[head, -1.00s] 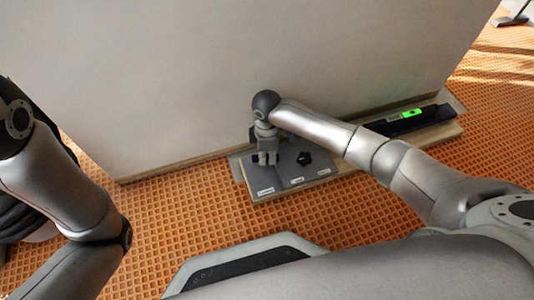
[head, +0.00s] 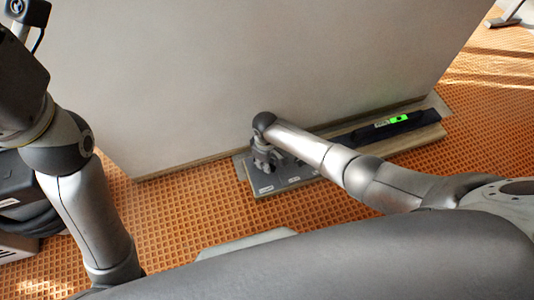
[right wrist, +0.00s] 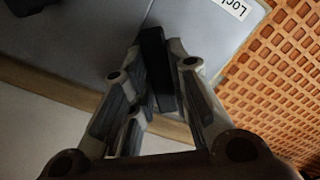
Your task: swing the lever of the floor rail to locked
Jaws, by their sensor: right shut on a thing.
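The floor rail's grey plate (head: 292,178) lies on a wooden base at the foot of the white wall, with small white labels along its front edge. My right gripper (head: 263,164) is over the plate's left end. In the right wrist view my right gripper (right wrist: 157,75) is shut on a dark bar, the lever (right wrist: 153,58). A label starting "Loc" (right wrist: 233,6) shows on the plate near it; the rest of the word is cut off. My left arm is at the left of the head view; its gripper is out of view.
A long black bar (head: 370,132) with a green lit window lies on the base to the right. The white wall (head: 230,70) rises right behind the plate. Orange grid floor (head: 200,205) in front is clear. A dark object (right wrist: 28,5) sits at the wrist view's top left.

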